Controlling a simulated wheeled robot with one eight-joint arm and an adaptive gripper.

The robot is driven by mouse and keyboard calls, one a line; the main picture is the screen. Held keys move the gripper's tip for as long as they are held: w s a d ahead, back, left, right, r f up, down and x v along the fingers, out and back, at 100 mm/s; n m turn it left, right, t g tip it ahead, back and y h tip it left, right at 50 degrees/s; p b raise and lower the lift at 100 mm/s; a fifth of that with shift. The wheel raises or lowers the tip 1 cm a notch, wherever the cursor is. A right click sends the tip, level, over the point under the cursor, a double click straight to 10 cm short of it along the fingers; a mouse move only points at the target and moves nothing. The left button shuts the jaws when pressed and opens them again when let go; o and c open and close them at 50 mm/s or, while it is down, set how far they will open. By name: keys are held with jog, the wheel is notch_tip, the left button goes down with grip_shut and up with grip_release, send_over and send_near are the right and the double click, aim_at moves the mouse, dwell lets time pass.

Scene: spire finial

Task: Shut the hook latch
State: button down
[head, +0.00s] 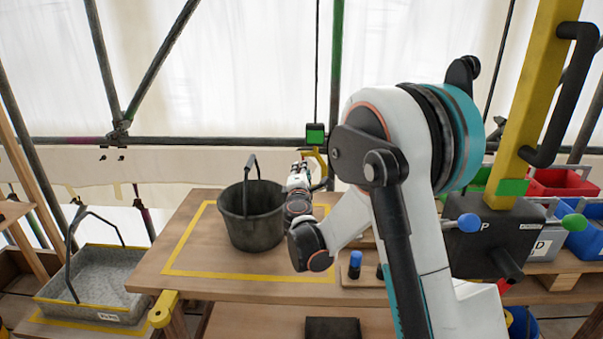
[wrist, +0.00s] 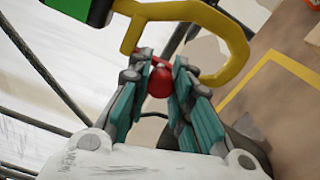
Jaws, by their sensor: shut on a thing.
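The yellow hook (wrist: 236,48) hangs below a green-and-black block (wrist: 85,8) in the wrist view. In the head view the hook (head: 319,158) is small and partly behind my gripper (head: 298,178), above the table. In the wrist view my gripper (wrist: 158,70) has its teal-padded fingers closed around a red knob (wrist: 159,84), which looks like part of the hook's latch. A short red piece shows by the fingertips at the hook's mouth. The fingers hide much of the latch, so I cannot tell whether it meets the hook tip.
A dark bucket (head: 250,215) with a raised handle stands on the wooden table (head: 180,240), inside a yellow outline. A grey tray (head: 95,285) sits at the left. A black box (head: 495,235) with coloured knobs and a yellow post (head: 530,90) stand at the right.

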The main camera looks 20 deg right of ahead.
jog(key=c, duration=1.4)
grip_release()
jog(key=v, duration=1.2)
